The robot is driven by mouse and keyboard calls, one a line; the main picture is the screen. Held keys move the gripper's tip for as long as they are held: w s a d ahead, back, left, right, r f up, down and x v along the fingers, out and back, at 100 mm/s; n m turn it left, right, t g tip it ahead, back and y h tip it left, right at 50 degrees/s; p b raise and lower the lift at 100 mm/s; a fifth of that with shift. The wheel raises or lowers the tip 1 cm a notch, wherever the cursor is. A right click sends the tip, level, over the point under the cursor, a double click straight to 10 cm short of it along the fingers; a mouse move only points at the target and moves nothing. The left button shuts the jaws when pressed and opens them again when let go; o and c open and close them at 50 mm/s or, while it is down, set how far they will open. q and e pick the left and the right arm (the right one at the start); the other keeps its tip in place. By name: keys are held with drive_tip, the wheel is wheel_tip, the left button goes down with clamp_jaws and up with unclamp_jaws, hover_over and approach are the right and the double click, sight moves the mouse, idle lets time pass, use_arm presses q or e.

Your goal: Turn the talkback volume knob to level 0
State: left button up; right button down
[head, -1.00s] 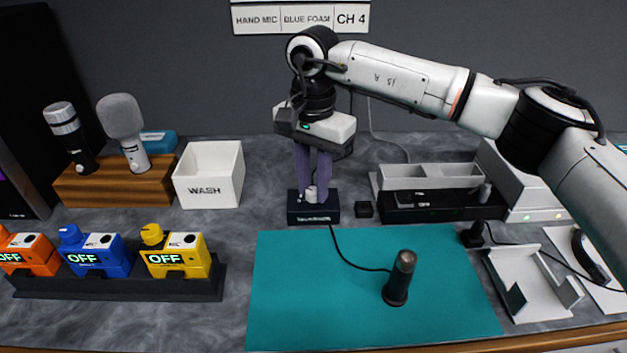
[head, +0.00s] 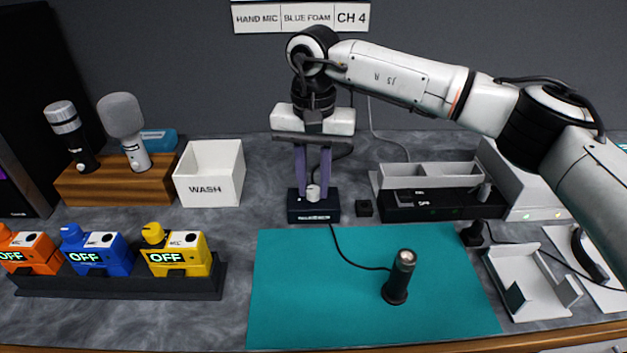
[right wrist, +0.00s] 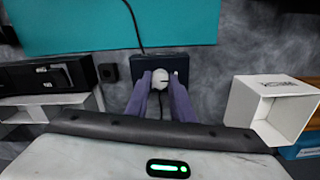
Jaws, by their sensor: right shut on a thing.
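The talkback volume knob (head: 313,192) is a small white knob on top of a dark box (head: 313,212) at the back edge of the teal mat. My right gripper (head: 313,187) points down over the box, with its purple fingers shut on the knob. The right wrist view shows the white knob (right wrist: 158,77) between the two fingertips (right wrist: 160,80), with a dark mark on its face. The level it points to is too small to read. My left gripper is not in view.
A white WASH bin (head: 209,175) stands left of the box, and a small black block (head: 364,208) sits close on its right. A cable runs from the box to a black handheld mic (head: 398,280) on the teal mat (head: 300,300). Colored packs (head: 180,255) stand front left.

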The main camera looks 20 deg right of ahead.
sight(313, 189)
drive_tip(key=shift+r, duration=0.1)
drive_tip(key=c, duration=1.5)
unclamp_jaws()
drive_tip(key=shift+c, duration=0.2)
wheel_tip(313, 189, up, 10)
drive_tip(key=shift+r, duration=0.15)
